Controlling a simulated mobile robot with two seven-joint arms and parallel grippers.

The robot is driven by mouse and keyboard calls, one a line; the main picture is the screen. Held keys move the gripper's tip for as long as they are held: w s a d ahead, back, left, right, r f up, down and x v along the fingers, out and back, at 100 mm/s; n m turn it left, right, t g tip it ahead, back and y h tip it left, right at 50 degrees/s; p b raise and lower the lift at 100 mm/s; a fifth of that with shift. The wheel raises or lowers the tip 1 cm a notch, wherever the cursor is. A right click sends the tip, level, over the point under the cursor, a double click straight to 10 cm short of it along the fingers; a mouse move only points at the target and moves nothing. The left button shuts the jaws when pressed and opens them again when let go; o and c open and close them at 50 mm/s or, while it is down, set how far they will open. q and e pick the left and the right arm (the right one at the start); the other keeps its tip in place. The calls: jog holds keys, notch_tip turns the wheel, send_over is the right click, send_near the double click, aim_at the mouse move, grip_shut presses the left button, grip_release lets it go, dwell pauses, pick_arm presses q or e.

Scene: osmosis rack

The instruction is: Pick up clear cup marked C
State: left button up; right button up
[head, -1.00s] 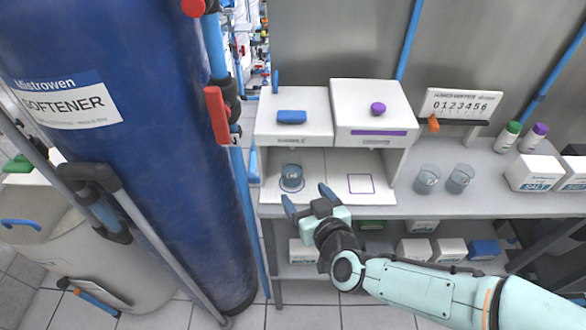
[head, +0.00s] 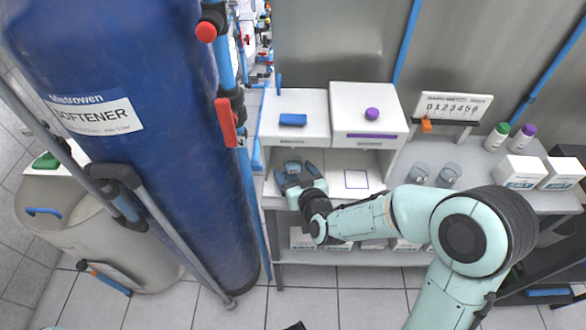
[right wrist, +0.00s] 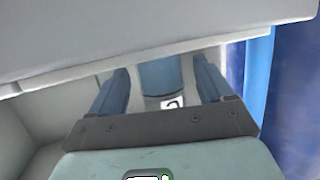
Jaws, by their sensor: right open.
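The clear cup (head: 292,167) stands in the left part of the open bay under the white boxes. In the right wrist view the cup (right wrist: 160,76) looks bluish and bears a white label with a dark letter that looks like a turned C. My right gripper (head: 296,175) is open at the front of the bay. Its two blue fingers lie on either side of the cup, with gaps visible between fingers and cup in the right wrist view (right wrist: 161,85). The cup's upper part is cut off there by the shelf edge.
A purple square outline (head: 356,179) marks a bare spot in the bay. White boxes with a blue handle (head: 293,120) and a purple knob (head: 372,114) sit above. The blue softener tank (head: 170,190) rises at left.

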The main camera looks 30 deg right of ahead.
jog(key=shift+w+d+f, duration=0.1)
jog(key=shift+w+f, duration=0.2)
jog(key=shift+w, duration=0.35)
jog(key=c, duration=1.1)
jog(key=shift+r, duration=0.2)
